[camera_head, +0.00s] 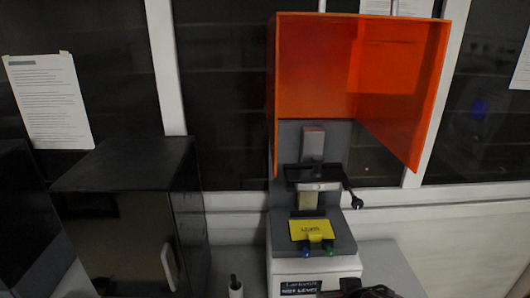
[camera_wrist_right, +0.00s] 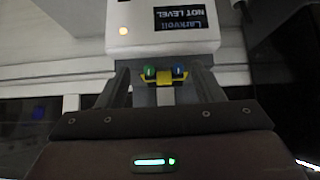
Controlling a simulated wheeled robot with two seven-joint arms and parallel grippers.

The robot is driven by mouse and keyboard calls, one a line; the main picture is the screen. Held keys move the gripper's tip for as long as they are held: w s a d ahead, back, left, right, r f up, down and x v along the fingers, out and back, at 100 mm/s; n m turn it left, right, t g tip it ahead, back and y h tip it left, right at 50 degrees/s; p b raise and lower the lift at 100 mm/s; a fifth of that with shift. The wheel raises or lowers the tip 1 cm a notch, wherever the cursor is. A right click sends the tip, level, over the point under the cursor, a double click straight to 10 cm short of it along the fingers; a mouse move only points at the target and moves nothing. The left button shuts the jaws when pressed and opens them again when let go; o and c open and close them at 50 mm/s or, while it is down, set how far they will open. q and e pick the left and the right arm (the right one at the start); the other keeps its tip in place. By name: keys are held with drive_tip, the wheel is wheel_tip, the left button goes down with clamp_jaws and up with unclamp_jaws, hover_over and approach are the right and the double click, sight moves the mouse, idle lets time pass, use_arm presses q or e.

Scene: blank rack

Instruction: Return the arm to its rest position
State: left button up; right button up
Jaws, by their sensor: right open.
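My right gripper (camera_wrist_right: 162,84) shows in the right wrist view with its two dark fingers spread apart and nothing visibly held between them. Beyond the fingers is the machine with a yellow plate (camera_head: 312,230), a green button (camera_head: 329,252) and a blue button (camera_head: 306,254). I cannot tell how far the fingers are from it. In the head view a dark part, perhaps of my right arm, shows at the bottom edge in front of the machine. My left gripper is not in view.
The machine's white base (camera_head: 315,270) carries a label (camera_head: 301,287) reading "Larkvoll NOT LEVEL". An orange hood (camera_head: 318,65) stands over it. A black box (camera_head: 130,215) with a pale handle stands to the left.

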drive_tip(key=s+d+f+n+g, duration=0.1)
drive_tip(key=s+d+f+g, duration=0.2)
drive_tip(key=s, duration=0.4)
drive_tip(key=s+d+f+g, duration=0.1)
drive_tip(key=s+f+g, duration=0.1)
drive_tip(key=s+f, duration=0.4)
wheel_tip(320, 180, down, 35)
drive_tip(key=s+g+b, duration=0.1)
drive_tip(key=b, duration=0.6)
use_arm(q)
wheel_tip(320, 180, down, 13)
drive_tip(key=b, duration=0.5)
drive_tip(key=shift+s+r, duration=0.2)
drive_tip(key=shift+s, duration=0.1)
use_arm(e)
drive_tip(key=s+d+f, duration=0.1)
drive_tip(key=s+f, duration=0.9)
drive_tip(key=f, duration=0.2)
drive_tip(key=s+d+f+g, duration=0.1)
drive_tip(key=s+d+f, duration=0.1)
drive_tip(key=s+f, duration=0.8)
wheel_tip(320, 180, down, 3)
drive_tip(key=shift+s+d+f+n+g, duration=0.2)
drive_tip(key=shift+s+d+n+g, duration=0.1)
drive_tip(key=shift+s+n, duration=0.1)
